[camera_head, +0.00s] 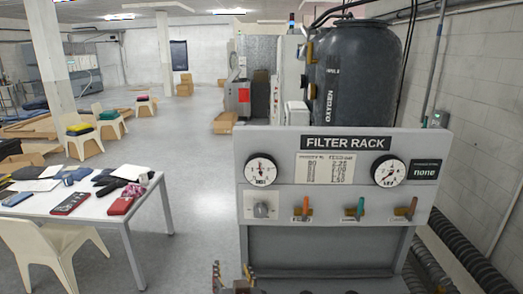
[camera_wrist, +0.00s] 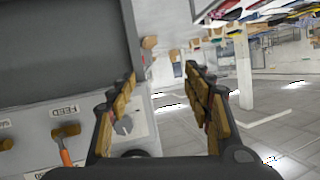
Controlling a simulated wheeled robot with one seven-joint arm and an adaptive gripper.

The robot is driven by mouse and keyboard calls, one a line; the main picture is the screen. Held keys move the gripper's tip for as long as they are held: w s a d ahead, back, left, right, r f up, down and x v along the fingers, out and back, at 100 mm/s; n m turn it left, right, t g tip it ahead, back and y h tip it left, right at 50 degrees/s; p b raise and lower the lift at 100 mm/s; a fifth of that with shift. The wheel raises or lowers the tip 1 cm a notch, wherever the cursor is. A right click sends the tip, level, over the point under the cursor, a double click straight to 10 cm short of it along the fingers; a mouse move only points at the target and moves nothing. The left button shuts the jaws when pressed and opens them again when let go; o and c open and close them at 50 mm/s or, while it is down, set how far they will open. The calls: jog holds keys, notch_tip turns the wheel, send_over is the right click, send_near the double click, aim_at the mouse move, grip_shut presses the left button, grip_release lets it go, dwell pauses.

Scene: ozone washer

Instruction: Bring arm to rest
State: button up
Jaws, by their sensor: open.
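My gripper (camera_head: 234,277) shows at the bottom edge of the head view, in front of the lower left part of the filter rack (camera_head: 346,143). Its two brown-padded fingers stand apart and nothing is between them. In the wrist view my gripper (camera_wrist: 160,86) is also open and empty, and the picture there is turned over. The rack's panel has two round gauges, a grey knob (camera_head: 264,209) and several coloured valve handles.
A dark oxygen tank (camera_head: 357,75) stands behind the rack. A white table (camera_head: 150,206) with folders and a chair (camera_head: 38,250) stand at the left. Ribbed hoses (camera_head: 462,254) run along the right wall. Open floor (camera_head: 205,200) lies between table and rack.

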jog(key=s+d+f+n+g+y+b, duration=0.1)
jog(key=s+f+g+b, duration=0.1)
jog(key=s+f+g, duration=0.35)
jog(key=s+d+f+n+g+b, duration=0.1)
jog(key=s+d+f+n+g, duration=0.15)
jog(key=s, duration=0.55)
jog(key=s+d+m+h+b, duration=0.2)
jog(key=s+d+b, duration=0.2)
jog(key=d, duration=0.7)
jog(key=s+d+f+m+h+b, duration=0.1)
jog(key=s+d+b, duration=0.4)
jog(key=d, duration=0.7)
jog(key=shift+s+d+m+h, duration=0.2)
jog(key=shift+s+m+h, duration=0.55)
jog(key=shift+m, duration=0.1)
